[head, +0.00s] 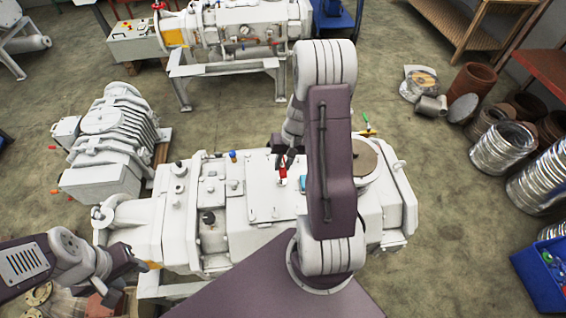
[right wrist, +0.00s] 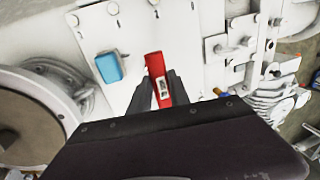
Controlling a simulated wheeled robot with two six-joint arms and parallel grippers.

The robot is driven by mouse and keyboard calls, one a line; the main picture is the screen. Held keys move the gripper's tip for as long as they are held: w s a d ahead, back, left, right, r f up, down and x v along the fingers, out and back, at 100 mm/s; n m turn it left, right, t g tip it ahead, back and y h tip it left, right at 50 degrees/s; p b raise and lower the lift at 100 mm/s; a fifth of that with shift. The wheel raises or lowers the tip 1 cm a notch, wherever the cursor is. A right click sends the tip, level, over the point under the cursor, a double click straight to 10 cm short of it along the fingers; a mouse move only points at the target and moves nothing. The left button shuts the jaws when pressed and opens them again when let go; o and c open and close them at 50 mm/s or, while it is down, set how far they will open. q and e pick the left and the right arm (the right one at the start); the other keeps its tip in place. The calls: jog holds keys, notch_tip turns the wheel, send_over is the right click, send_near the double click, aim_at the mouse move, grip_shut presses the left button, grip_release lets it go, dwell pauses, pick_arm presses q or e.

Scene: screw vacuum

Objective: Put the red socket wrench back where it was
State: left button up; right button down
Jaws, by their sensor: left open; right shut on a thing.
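The red socket wrench (right wrist: 156,68) is between the fingers of my right gripper (right wrist: 162,93), which is shut on it. In the head view the wrench (head: 283,173) shows as a small red piece below my right gripper (head: 287,158), over the white top of the vacuum machine (head: 237,212). I cannot tell whether the wrench touches that surface. My right arm hides part of the machine. My left gripper (head: 135,258) is open and empty at the machine's left end.
A blue block (right wrist: 109,67) lies on the white panel beside the wrench. A round opening (right wrist: 30,115) is at the left of the right wrist view. Valves and fittings (right wrist: 255,45) stand to the right. Another machine (head: 108,140) stands on the floor at left.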

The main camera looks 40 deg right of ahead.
jog(key=shift+s+a+f+b, duration=0.1)
jog(key=shift+s+f+b, duration=0.05)
jog(key=shift+s+b, duration=0.15)
jog(key=c, duration=1.2)
grip_release()
pick_arm(q)
jog(key=shift+s+f, duration=0.2)
pick_arm(e)
jog(key=shift+w, duration=0.15)
